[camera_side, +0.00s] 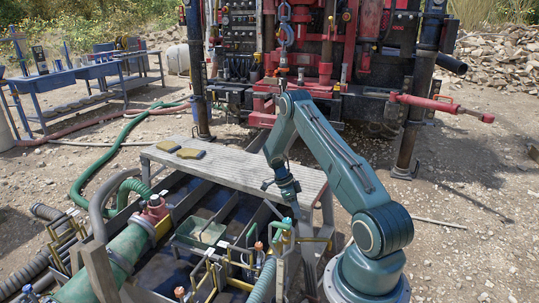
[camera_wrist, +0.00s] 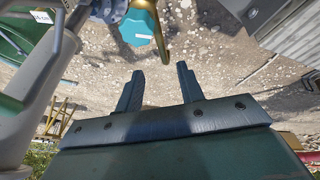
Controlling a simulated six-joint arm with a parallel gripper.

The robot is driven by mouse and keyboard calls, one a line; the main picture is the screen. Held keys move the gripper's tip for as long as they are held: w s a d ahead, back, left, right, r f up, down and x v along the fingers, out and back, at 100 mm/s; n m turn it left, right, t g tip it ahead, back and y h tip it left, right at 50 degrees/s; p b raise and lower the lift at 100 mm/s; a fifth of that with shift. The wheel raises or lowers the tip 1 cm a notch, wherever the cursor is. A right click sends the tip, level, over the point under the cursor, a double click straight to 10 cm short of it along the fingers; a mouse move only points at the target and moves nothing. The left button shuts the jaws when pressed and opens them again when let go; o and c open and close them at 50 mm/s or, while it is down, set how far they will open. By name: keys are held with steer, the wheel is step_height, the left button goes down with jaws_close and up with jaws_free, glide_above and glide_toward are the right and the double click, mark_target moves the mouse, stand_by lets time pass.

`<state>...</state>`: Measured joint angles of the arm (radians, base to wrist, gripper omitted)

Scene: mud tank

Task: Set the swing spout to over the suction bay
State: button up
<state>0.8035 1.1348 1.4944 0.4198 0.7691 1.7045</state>
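My gripper (camera_side: 297,212) points down over the right side of the mud tank, near the upright pipes. In the wrist view my gripper (camera_wrist: 158,78) has its two dark fingers apart, with nothing between them. A teal faceted knob (camera_wrist: 139,27) and a yellow bent bar (camera_wrist: 162,35) lie just beyond the fingertips there, apart from them. A teal-topped post (camera_side: 280,226) stands beside my gripper in the side view. I cannot tell for sure which part is the swing spout, nor which dark compartment is the suction bay.
A grated walkway (camera_side: 238,168) crosses the tank behind my gripper, with yellow gloves (camera_side: 190,153) on it. A large green pipe (camera_side: 120,255) lies at the left. An orange-capped valve (camera_side: 258,245) stands close by. Gravel ground is open at the right.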

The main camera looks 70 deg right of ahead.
steer(key=x, duration=1.3)
steer(key=shift+c, duration=0.5)
jaws_close()
